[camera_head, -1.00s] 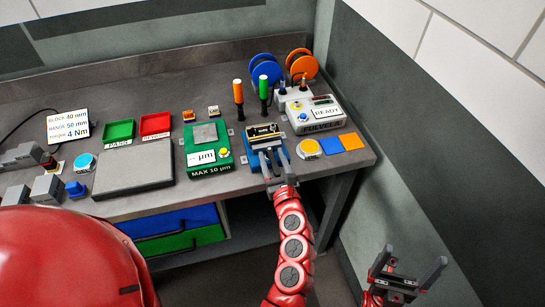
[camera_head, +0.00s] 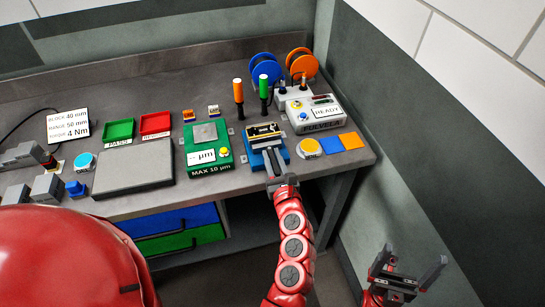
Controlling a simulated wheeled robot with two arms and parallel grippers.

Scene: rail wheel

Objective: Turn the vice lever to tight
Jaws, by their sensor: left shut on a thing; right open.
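The small blue vice (camera_head: 257,160) stands near the front edge of the bench, right of the green gauge block, with yellow and dark parts on top. My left gripper (camera_head: 273,157) reaches in from the front, and its fingers are shut together on the vice lever at the vice's front. The fingers hide the lever, so its angle cannot be told. My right gripper (camera_head: 408,272) is open and empty, low at the right, off the bench and away from the vice.
The green gauge block (camera_head: 226,156) is close left of the vice. A yellow button (camera_head: 309,147) and blue and orange pads (camera_head: 351,141) lie to the right. A grey READY box (camera_head: 317,123) and two screwdrivers (camera_head: 238,94) stand behind. Floor space is free around my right gripper.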

